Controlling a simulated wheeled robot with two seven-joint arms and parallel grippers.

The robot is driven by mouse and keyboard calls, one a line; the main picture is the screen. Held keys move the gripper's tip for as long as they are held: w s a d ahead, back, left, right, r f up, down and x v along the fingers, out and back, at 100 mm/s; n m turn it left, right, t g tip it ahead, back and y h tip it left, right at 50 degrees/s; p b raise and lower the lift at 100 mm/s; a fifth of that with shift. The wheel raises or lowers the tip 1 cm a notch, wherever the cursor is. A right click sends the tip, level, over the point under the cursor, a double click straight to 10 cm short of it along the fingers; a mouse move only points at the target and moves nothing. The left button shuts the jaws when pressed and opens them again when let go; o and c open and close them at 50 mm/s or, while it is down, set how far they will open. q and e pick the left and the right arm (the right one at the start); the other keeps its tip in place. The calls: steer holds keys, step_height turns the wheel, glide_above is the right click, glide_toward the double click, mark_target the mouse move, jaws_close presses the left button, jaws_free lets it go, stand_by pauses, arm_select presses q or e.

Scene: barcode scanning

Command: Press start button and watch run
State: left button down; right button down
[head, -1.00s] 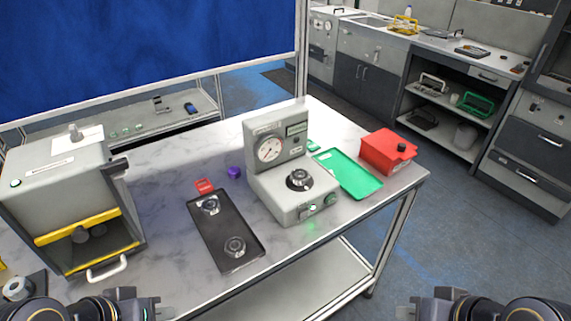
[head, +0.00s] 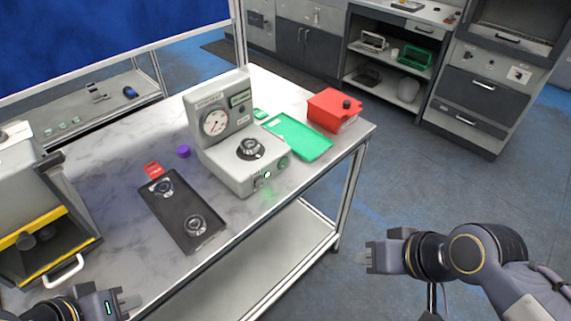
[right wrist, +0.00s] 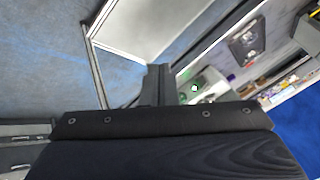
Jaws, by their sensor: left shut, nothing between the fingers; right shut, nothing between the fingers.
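A grey test machine (head: 236,182) with a round dial gauge stands on the marble-topped table (head: 108,165). A dark round part (head: 251,148) sits on its base. A green button (head: 283,163) and a small lit switch (head: 266,175) are on its front face, and a green glow falls on the tabletop below. In the right wrist view the front shows a bright green light (right wrist: 195,88). My right gripper (head: 367,257) is shut and empty, off the table's right side, apart from the machine. My left gripper (head: 130,301) is shut and empty at the lower left.
A black tray (head: 180,217) with round parts lies left of the machine. A green tray (head: 300,138) and a red box (head: 333,110) are to its right. A purple cap (head: 183,151) lies behind the black tray. A yellow-trimmed grey box (head: 30,205) stands at far left.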

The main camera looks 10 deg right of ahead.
mark_target(285, 165)
steer(key=w+a+f+m+y+b, duration=0.6)
steer(key=w+a+m+y+b, duration=0.1)
steer(key=m+b, duration=0.4)
steer(key=w+d+f+m+t+b, duration=0.2)
steer(key=w+d+m+t+b, duration=0.2)
steer(key=w+m, duration=0.3)
steer(key=w+d+f+m+t+h+b, duration=0.1)
steer(key=w+d+f+m+t+b, duration=0.1)
steer(key=w+d+m+t+b, duration=0.2)
steer(key=w+m+t, duration=0.1)
steer(key=w+m, duration=0.2)
steer(key=m, duration=0.2)
steer(key=shift+w+d+f+m, duration=0.25)
steer(key=shift+d+f+m, duration=0.1)
steer(key=shift+f+m, duration=0.05)
steer(key=x, duration=0.9)
steer(key=b+x, duration=0.1)
steer(key=x, duration=0.4)
steer(key=shift+r, duration=0.25)
steer(key=shift+w, duration=0.1)
